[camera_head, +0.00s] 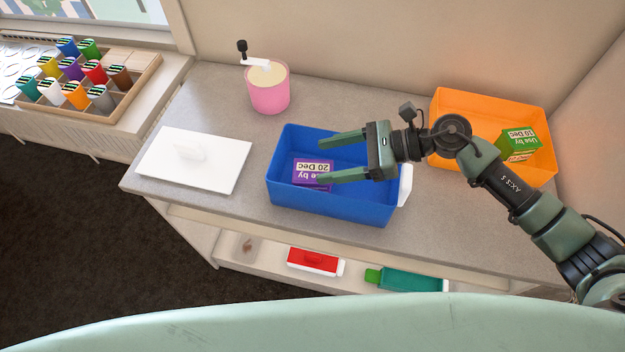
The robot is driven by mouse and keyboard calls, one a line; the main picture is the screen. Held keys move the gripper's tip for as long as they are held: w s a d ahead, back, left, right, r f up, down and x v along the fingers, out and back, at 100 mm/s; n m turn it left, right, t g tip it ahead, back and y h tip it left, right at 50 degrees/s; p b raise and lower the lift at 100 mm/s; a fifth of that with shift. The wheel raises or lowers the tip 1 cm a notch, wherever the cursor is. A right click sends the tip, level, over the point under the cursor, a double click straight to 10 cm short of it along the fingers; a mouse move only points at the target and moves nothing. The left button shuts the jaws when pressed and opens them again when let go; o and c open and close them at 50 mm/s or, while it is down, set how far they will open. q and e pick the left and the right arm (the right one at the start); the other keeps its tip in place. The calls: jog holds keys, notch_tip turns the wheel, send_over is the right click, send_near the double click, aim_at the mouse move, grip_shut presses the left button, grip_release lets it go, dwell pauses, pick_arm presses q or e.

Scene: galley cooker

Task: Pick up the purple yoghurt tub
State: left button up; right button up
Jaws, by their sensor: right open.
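The purple yoghurt tub (309,179) lies in the left part of the blue bin (330,205) on the counter. Its label reads "Use by 20 Dec" and appears upside down. My right gripper (321,160) comes in from the right over the blue bin, its two green fingers apart and pointing left. In the picture the lower fingertip overlaps the right side of the tub; I cannot tell whether they touch. Nothing is held between the fingers. My left gripper does not show.
An orange bin (490,105) with a green tub (519,144) stands at the back right. A white lid or board (194,160) lies left of the blue bin. A pink pot (268,92) stands behind. A red item (313,261) and teal bottle (410,279) lie on the shelf below.

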aim_at(308, 170)
jog(key=f, duration=0.1)
jog(key=f+b, duration=0.1)
jog(key=shift+w+f+b, duration=0.2)
jog(key=shift+f+b, duration=0.5)
jog(key=shift+a, duration=0.25)
jog(key=p+x, duration=0.4)
jog(key=x, duration=0.2)
jog(key=shift+w+a, duration=0.15)
jog(key=shift+a, duration=0.1)
jog(key=shift+a+f, duration=0.3)
jog(key=shift+a, duration=0.05)
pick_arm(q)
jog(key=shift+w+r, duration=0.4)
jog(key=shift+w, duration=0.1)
pick_arm(e)
jog(key=c, duration=1.4)
jog(key=shift+w, duration=0.1)
